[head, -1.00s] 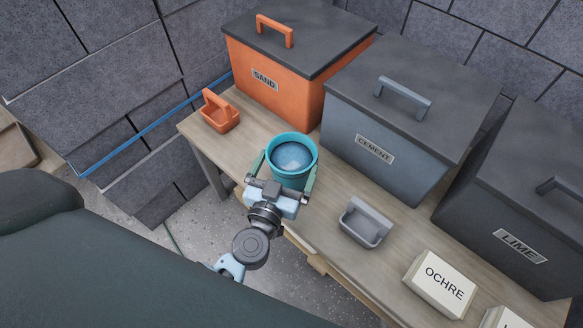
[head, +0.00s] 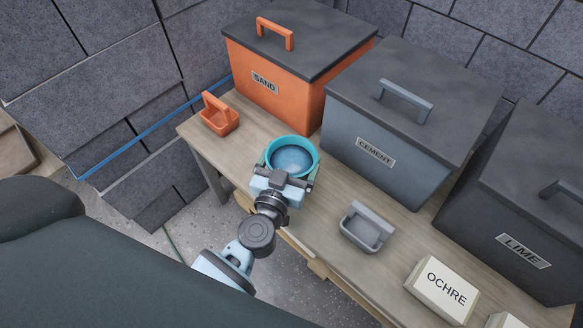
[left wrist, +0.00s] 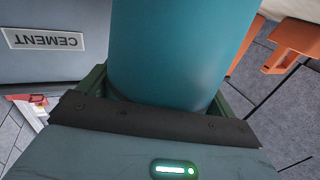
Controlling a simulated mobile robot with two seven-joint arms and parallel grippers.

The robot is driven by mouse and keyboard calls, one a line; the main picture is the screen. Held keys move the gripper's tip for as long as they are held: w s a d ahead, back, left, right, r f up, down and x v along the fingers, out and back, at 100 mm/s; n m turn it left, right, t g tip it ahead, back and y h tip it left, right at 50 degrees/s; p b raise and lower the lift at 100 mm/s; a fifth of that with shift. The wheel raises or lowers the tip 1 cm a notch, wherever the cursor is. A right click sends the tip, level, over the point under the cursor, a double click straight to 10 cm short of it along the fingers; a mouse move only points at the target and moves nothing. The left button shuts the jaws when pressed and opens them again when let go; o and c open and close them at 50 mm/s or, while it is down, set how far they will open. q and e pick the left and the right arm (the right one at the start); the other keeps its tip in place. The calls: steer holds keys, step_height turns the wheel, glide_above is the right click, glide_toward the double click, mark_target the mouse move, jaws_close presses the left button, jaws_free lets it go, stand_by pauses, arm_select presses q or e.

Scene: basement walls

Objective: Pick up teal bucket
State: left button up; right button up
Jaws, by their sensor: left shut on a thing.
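The teal bucket (head: 291,141) is upright at the table's near edge in the head view, with a pale bluish inside. My left gripper (head: 288,172) is shut on it from the near side, with a finger along each side of its wall. The wrist hides most of the bucket's outer wall and its base, so I cannot tell whether it touches the table. In the left wrist view the bucket (left wrist: 180,50) fills the middle between the green fingers (left wrist: 158,92). My right gripper is not in view.
The wooden table (head: 325,190) holds an orange sand bin (head: 290,85), a grey cement bin (head: 385,135) and a dark lime bin (head: 520,200) behind. An orange scoop (head: 219,118) is left, a grey scoop (head: 367,228) right, and an ochre box (head: 444,288) further right.

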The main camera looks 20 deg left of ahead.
arm_select(q)
steer(key=shift+r, duration=0.25)
steer(key=shift+r+p, duration=0.25)
steer(key=shift+p, duration=0.15)
steer(key=s+a+r+p, duration=0.1)
steer(key=s+r+p, duration=0.1)
steer(key=s, duration=0.6)
steer(key=s+a+r+p, duration=0.1)
steer(key=s+r+p, duration=0.1)
steer(key=s, duration=0.5)
steer(key=shift+s+a, duration=0.35)
steer(key=shift+a, duration=0.05)
steer(key=shift+r, duration=0.1)
